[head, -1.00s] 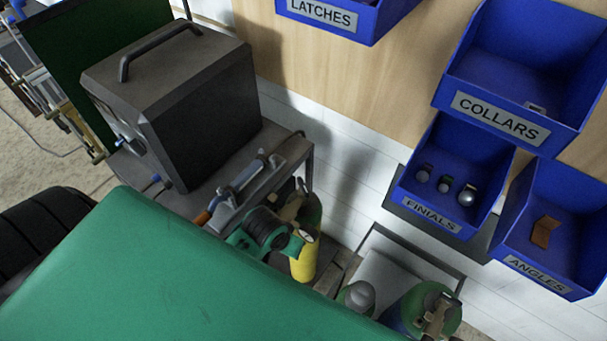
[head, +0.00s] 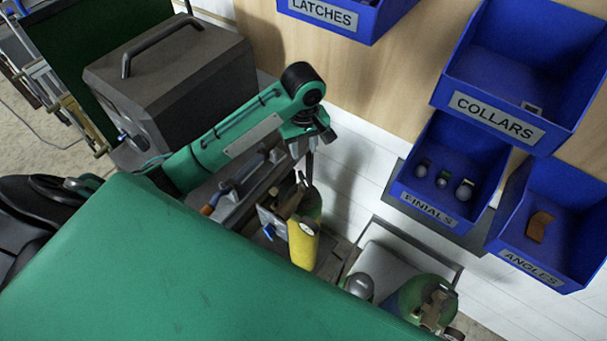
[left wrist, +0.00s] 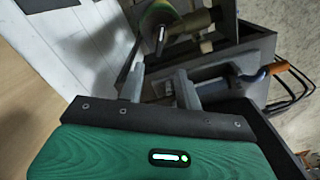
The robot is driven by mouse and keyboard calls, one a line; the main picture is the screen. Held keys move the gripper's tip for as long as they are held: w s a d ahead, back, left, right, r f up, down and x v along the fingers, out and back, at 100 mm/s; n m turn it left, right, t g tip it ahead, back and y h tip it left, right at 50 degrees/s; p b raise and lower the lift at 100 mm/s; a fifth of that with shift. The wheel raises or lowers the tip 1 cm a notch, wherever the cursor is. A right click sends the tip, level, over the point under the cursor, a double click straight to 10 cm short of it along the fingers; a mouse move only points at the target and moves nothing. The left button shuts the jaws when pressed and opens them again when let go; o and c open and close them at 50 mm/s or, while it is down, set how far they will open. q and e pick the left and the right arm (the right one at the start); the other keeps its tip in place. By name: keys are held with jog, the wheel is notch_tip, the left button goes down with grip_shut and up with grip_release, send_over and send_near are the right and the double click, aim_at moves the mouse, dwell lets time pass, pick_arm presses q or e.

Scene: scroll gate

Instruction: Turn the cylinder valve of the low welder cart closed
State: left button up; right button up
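The welder cart (head: 243,208) carries a grey box-shaped welder (head: 175,80). A cylinder with a yellow body (head: 303,248) and green shoulder stands at its end, with a brass-coloured valve (head: 289,203) on top. The valve's details are too small to tell. My left gripper (head: 308,160) is above and behind the valve, apart from it. In the left wrist view its two grey fingers (left wrist: 160,82) are apart with nothing between them. The cylinder top (left wrist: 155,18) shows beyond the fingertips. My right gripper is not in view.
Another green cylinder (head: 412,292) with a brass valve stands to the right, beside a grey-capped one (head: 359,286). Blue wall bins, such as the finials bin (head: 432,210), hang at right. An orange-handled tool (head: 208,209) lies on the cart.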

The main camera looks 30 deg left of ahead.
pick_arm(q)
send_over(304, 179)
jog(key=shift+f+b, duration=0.35)
jog(key=shift+f, duration=3.7)
jog(key=shift+f+p, duration=0.5)
jog(key=shift+f, duration=2.25)
jog(key=shift+c, duration=0.2)
grip_shut()
